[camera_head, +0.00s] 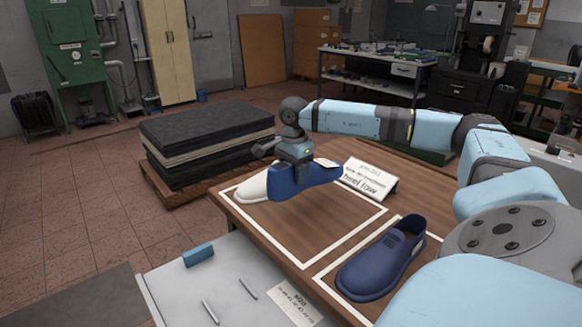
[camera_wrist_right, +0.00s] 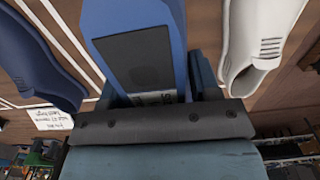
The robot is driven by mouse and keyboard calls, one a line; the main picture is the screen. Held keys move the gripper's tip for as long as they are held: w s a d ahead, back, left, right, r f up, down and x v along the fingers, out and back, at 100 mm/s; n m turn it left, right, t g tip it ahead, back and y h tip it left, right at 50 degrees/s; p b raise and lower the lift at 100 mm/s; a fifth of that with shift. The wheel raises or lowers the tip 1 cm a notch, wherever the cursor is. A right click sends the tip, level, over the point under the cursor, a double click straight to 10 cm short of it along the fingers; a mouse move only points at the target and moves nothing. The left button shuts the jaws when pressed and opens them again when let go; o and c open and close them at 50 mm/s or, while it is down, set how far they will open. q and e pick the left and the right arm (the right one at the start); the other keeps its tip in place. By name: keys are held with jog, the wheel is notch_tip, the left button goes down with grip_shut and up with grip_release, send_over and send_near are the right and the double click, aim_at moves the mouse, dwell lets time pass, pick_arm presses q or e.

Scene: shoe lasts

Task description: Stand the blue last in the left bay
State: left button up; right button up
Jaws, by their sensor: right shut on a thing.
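The blue last (camera_head: 287,188) is in my right gripper (camera_head: 297,163), which is shut on its top from above. In the right wrist view the last (camera_wrist_right: 135,30) runs up from between the fingers. The last appears over the back part of the left bay (camera_head: 310,229), a white outline on the wooden table. I cannot tell whether its underside touches the table. A white shoe (camera_head: 254,188) is just left of and partly behind the last; it also shows in the right wrist view (camera_wrist_right: 258,45). My left gripper is not in view.
A navy shoe (camera_head: 373,268) stands in the right bay. A tented card (camera_head: 369,181) stands behind the bays. A grey surface in front holds a blue block (camera_head: 198,254), two thin rods and a paper label (camera_head: 293,302). The left bay's front part is clear.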

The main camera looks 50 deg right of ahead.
jog(key=shift+f+b, duration=2.05)
jog(key=shift+f, duration=1.95)
jog(key=shift+f, duration=0.15)
jog(key=o, duration=1.4)
notch_tip(320, 180, up, 14)
jog(key=shift+f+p, duration=0.1)
jog(key=shift+p, duration=0.8)
